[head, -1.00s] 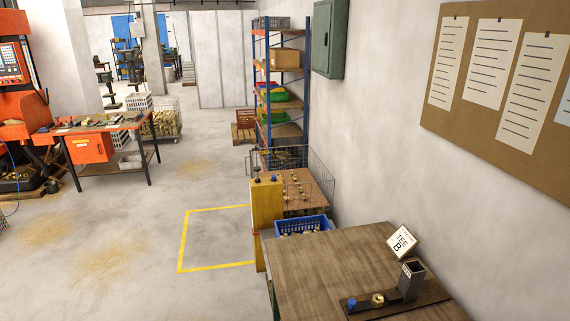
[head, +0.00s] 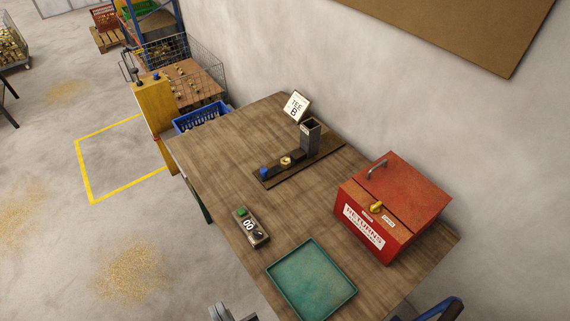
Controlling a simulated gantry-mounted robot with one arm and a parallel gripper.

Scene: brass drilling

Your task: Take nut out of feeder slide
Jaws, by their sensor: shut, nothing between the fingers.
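The feeder slide (head: 270,176) is a long dark plate on the wooden bench, with a dark block on it and an upright square grey tube (head: 310,137) towards its far right end. A brass nut (head: 286,161) sits on the slide, between a blue knob (head: 263,172) at the near left end and the block. The nut's exact seat is too small to make out. My gripper is not recognisable in the head view.
On the bench (head: 215,165) are a red returns box (head: 405,205), a teal tray (head: 311,281), a control box with a green button (head: 250,228) and a tilted sign (head: 296,105). Grey metal (head: 230,313) and a blue part (head: 443,308) cut the bottom edge. Bench left of the slide is clear.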

